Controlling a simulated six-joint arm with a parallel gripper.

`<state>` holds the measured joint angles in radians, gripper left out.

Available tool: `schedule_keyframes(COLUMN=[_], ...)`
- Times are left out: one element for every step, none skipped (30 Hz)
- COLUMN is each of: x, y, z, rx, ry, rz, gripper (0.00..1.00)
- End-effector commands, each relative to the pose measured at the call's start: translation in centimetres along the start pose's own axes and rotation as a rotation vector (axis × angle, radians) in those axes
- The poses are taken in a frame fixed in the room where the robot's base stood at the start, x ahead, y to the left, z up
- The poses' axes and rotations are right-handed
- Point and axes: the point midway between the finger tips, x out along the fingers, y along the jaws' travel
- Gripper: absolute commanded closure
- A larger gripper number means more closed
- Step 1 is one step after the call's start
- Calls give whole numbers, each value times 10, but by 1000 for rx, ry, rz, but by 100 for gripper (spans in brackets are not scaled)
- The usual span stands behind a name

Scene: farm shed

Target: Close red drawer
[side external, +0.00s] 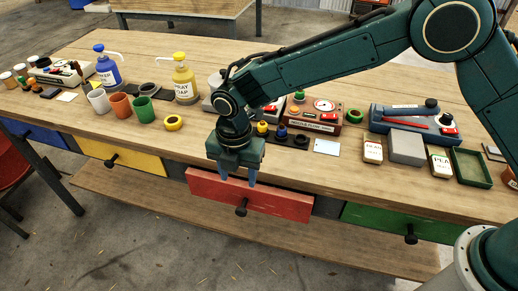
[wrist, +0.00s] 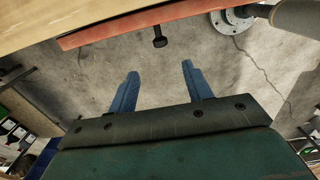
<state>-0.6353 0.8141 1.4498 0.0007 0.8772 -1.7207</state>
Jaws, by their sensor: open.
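The red drawer (side external: 275,202) is in the table's front, near the middle in the side view, with a dark round knob (side external: 241,208). Its front looks pulled out somewhat past the tabletop edge. In the wrist view its red front (wrist: 110,34) shows as a strip along the wooden edge, with the knob (wrist: 160,38) pointing toward the fingers. My gripper (side external: 238,180) points down at the drawer, in front of part of its red face in the side view. Its two blue fingers (wrist: 160,75) are apart with nothing between them. I cannot tell whether they touch the drawer.
A yellow drawer (side external: 125,159) and a blue drawer (side external: 35,134) are to the left, a green drawer (side external: 385,222) to the right. Cups, bottles, boxes and a green tray (side external: 486,182) stand on the tabletop (side external: 210,148). A low wooden shelf (side external: 200,215) runs below the drawers.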

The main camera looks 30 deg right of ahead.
Motion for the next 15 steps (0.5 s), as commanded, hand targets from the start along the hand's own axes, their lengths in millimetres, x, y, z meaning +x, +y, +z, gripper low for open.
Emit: schedule_keyframes(x=[-1, -1, -1, 0, 0, 0, 0, 0, 0, 0, 1, 2, 3, 4, 7], y=[0, 0, 0, 0, 0, 0, 0, 0, 0, 0, 1, 1, 2, 3, 4], z=[0, 0, 0, 0, 0, 0, 0, 0, 0, -1, -2, -4, -6, -8, -12], rx=[0, 0, 0, 0, 0, 0, 0, 0, 0, 0, 0, 1, 1, 1, 3], ry=[0, 0, 0, 0, 0, 0, 0, 0, -1, -3, -5, -11, -16, -23, -36], rz=[0, 0, 0, 0, 0, 0, 0, 0, 0, -1, -2, -3, -5, -6, -9], gripper=[50, 50, 50, 50, 50, 50, 52, 58, 66, 72, 78, 85, 91, 97, 100])
